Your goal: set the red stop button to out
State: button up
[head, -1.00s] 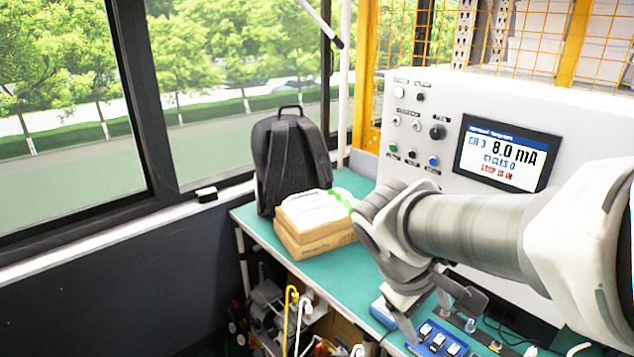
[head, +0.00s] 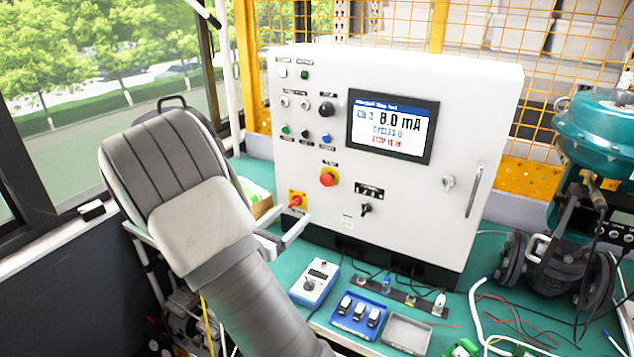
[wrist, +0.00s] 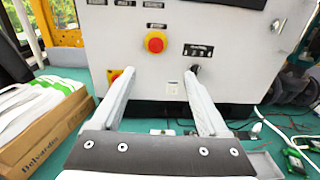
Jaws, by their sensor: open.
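The red stop button (head: 328,177) is a round red knob on a yellow-orange collar, on the front of the white cabinet (head: 420,230). It also shows in the wrist view (wrist: 155,42), above and beyond my fingertips. The cabinet's screen (head: 392,125) shows 8.0 mA, with a red bottom line that looks like "STOP IS IN". My gripper (head: 288,226) is open and empty, in front of the cabinet, lower than the button and to its left in the head view. In the wrist view my gripper's two fingers (wrist: 158,76) stand apart, pointing at the cabinet, not touching the button.
A red switch on a yellow plate (head: 297,201) is left of and below the button; a black selector (head: 366,209) is right. A blue-grey meter (head: 315,282) and blue tray (head: 358,315) lie on the green bench. A cardboard box (wrist: 45,135) is left in the wrist view.

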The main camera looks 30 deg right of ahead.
jog(key=p, duration=0.2)
send_near(325, 180)
jog(key=shift+n+t, duration=0.3)
jog(key=x, duration=0.8)
jog(key=shift+s+d+f, duration=0.1)
jog(key=shift+d, duration=0.1)
grip_shut()
jog(key=shift+b, duration=0.3)
dwell(0.5)
